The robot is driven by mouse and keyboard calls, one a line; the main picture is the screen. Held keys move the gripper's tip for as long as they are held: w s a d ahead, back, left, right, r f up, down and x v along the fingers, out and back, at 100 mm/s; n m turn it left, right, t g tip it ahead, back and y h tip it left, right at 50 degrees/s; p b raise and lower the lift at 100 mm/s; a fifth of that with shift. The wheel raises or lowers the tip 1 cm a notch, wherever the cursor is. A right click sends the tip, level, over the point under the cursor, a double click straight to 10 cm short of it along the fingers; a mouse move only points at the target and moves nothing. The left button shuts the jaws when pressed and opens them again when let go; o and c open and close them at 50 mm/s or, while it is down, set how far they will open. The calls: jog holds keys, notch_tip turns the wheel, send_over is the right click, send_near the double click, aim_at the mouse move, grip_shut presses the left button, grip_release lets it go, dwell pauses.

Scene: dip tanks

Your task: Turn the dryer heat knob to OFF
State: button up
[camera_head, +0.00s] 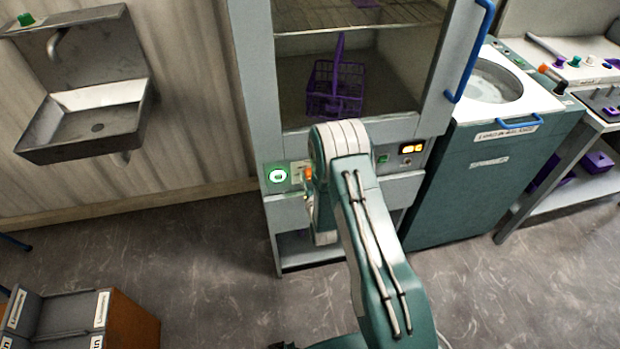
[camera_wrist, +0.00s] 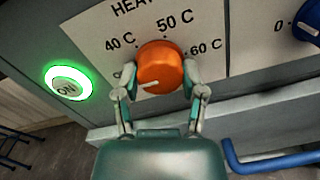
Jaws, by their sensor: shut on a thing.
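The orange dryer heat knob (camera_wrist: 160,67) sits on a white label panel (camera_wrist: 105,36) marked HEAT, with 40 C, 50 C and 60 C around it. Its white pointer line is at the lower left of its face, below the 40 C mark. No OFF word is readable; my left finger covers part of the label there. My gripper (camera_wrist: 160,76) is shut on the knob, one finger on each side. In the head view the knob (camera_head: 309,173) shows small beside my wrist, on the front of the dryer cabinet (camera_head: 250,80); my arm hides the fingers.
A lit green ON button (camera_wrist: 68,84) is left of the knob, and a dark blue knob (camera_wrist: 308,22) is at the right. A blue bar (camera_wrist: 268,160) lies lower right. A purple basket (camera_head: 336,88) stands inside the dryer. Open floor (camera_head: 190,240) is at the left.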

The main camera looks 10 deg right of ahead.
jog(key=shift+s+f+n, duration=0.15)
jog(key=shift+f+n, duration=0.15)
jog(key=o, duration=1.2)
jog(key=shift+c, duration=0.2)
jog(key=shift+r, duration=0.15)
jog(key=s, duration=1.1)
jog(key=shift+s+a, duration=0.25)
jog(key=shift+s, duration=0.1)
